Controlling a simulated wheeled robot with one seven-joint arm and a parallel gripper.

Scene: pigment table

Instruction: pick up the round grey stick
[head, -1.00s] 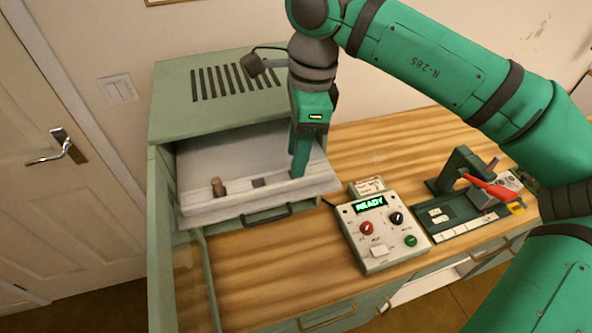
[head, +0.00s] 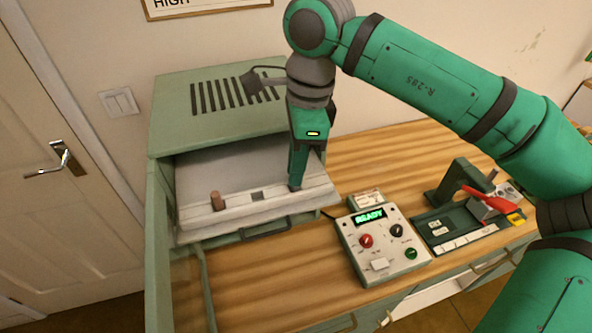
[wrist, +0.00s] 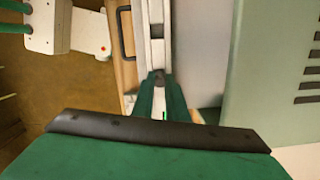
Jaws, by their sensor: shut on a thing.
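The round grey stick (head: 295,189) shows as a short dark grey piece at my fingertips, at the right end of the pale rack in the open green cabinet. My gripper (head: 296,182) points down over the rack and is shut on the stick. In the wrist view, my gripper (wrist: 158,84) has its two green fingers close together, with a small dark round end of the stick (wrist: 158,74) between the tips. The fingers hide most of the stick. I cannot tell whether it is still seated in the rack.
A brown round peg (head: 217,201) stands at the left in the pale rack (head: 238,204), with a dark square spot (head: 257,195) beside it. The cabinet (head: 215,130) rises behind. A control box (head: 382,245) reading READY and a green fixture (head: 440,228) stand to the right.

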